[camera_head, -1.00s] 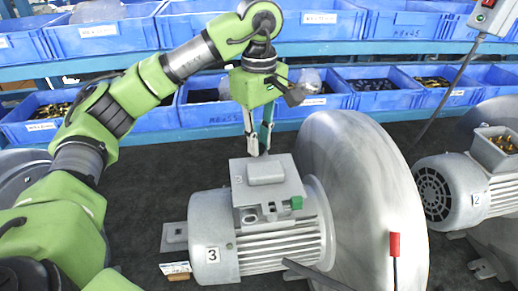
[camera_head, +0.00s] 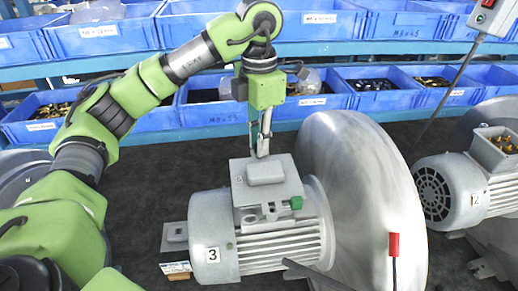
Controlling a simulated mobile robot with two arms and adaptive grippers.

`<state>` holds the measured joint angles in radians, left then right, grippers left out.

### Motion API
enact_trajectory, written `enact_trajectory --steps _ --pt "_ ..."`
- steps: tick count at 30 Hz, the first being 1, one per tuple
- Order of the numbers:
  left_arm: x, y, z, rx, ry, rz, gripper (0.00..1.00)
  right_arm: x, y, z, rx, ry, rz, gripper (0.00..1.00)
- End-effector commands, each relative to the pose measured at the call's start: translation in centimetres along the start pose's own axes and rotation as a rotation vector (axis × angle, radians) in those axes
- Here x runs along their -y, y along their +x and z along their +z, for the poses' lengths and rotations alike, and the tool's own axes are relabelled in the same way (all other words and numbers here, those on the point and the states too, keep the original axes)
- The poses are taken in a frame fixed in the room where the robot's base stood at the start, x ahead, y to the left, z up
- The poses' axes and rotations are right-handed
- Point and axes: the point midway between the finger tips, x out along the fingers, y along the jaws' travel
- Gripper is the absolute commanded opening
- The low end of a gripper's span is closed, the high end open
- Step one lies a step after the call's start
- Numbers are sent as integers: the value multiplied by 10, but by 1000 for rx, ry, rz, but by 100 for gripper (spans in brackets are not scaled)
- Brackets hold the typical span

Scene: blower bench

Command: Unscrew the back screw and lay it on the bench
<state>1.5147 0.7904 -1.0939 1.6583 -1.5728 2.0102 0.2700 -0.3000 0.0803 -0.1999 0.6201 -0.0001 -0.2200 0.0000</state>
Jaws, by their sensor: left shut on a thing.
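The grey blower motor marked 3 (camera_head: 275,250) stands on the dark bench, with a grey terminal box (camera_head: 283,193) on top. My left gripper (camera_head: 262,154) points straight down at the back edge of this box. Its fingers are close together, shut on the back screw, which is too small and too covered by the fingertips to make out. I cannot tell whether the screw still sits in the box. My right gripper is not in view.
A large grey blower housing (camera_head: 350,190) stands right of the motor. Motor 2 (camera_head: 455,190) is further right. Blue bins (camera_head: 215,112) line the shelves behind. Dark bench (camera_head: 140,195) is free left of the motor.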

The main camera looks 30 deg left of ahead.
Motion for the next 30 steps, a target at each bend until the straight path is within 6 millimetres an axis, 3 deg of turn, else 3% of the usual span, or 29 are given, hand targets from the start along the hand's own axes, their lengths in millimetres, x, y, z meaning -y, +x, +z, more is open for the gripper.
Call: enact_trajectory --steps 18,28,29,30 --pt "0 -2 1 5 -769 0 0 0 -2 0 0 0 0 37" --pt "-1 -2 1 5 -820 0 0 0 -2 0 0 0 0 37" --pt "-1 -2 1 5 -820 0 22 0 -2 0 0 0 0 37" --pt "-1 -2 1 5 -819 0 22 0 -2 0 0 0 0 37"
